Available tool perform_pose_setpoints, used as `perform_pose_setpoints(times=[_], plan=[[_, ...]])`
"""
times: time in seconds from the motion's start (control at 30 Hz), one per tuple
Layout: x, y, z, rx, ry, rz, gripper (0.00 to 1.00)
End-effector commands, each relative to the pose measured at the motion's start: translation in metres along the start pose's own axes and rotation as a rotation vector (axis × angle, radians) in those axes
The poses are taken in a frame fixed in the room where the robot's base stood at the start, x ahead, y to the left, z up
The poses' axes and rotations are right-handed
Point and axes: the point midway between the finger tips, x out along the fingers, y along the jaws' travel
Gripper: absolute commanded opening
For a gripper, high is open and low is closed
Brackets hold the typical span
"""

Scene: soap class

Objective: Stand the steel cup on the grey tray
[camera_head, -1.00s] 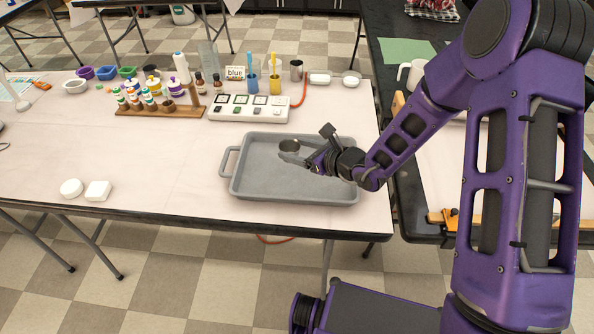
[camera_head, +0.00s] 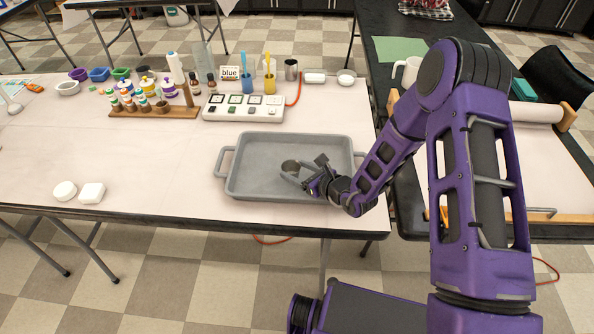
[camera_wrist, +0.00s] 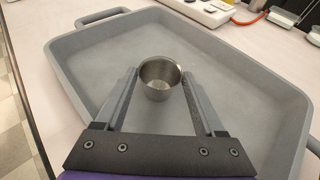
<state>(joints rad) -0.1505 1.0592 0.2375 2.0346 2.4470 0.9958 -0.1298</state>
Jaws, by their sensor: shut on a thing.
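The steel cup (camera_head: 290,167) is upright between the fingers of my gripper (camera_head: 297,174), over the middle of the grey tray (camera_head: 250,150). In the wrist view the cup (camera_wrist: 160,74) shows its open mouth and empty inside, and the fingertips of my gripper (camera_wrist: 160,80) press on its two sides. The grey tray (camera_wrist: 95,70) surrounds the cup there. The cup's base is low, at or just above the tray floor; I cannot tell whether it touches.
A wooden rack with bottles (camera_head: 150,108) is at the back left. Two white soap pieces (camera_head: 91,193) lie at the front left. Another metal cup (camera_head: 291,69) stands at the back. The tray floor around the cup is clear.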

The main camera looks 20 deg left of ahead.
Motion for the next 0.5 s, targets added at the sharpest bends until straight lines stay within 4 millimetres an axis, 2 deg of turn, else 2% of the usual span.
perform_pose_setpoints(times=[0.33,0.37,0.5], plan=[[0.002,0.0,-0.0041,0.0,-0.001,0.0,0.17],[0.0012,0.0,-0.0022,0.0,-0.001,0.0,0.76],[0.0011,0.0001,-0.002,0.0,-0.001,0.0,1.0]])
